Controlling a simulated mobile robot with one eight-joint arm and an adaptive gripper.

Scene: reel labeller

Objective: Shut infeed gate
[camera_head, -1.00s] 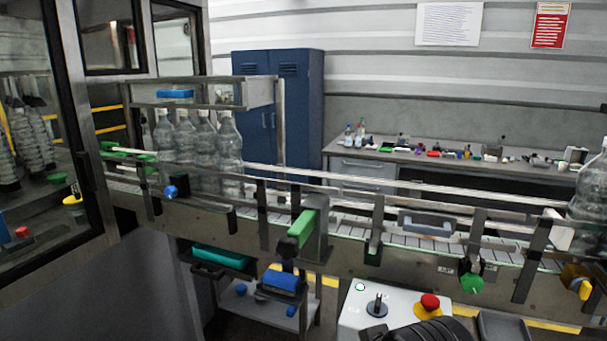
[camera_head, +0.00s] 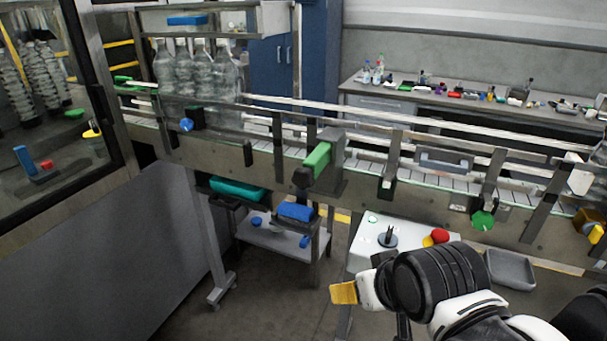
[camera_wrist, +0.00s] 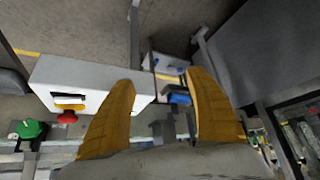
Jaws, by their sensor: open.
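A green lever handle (camera_head: 318,155) with a dark end sits on a grey bracket on the near side of the conveyor (camera_head: 222,153). It is the likeliest gate handle, but I cannot tell for sure, nor whether the gate is open. Several clear bottles (camera_head: 197,85) stand on the belt to its left. My gripper (camera_head: 344,293) is below and in front of the conveyor, apart from the handle, with one yellow finger showing clearly. In the wrist view, my gripper (camera_wrist: 160,79) has its two yellow fingers spread with nothing between them.
A white control box (camera_head: 362,254) with a black selector and red button (camera_head: 440,236) stands behind my arm. A small cart (camera_head: 283,240) with blue items is under the conveyor. A green knob (camera_head: 482,220) is farther right.

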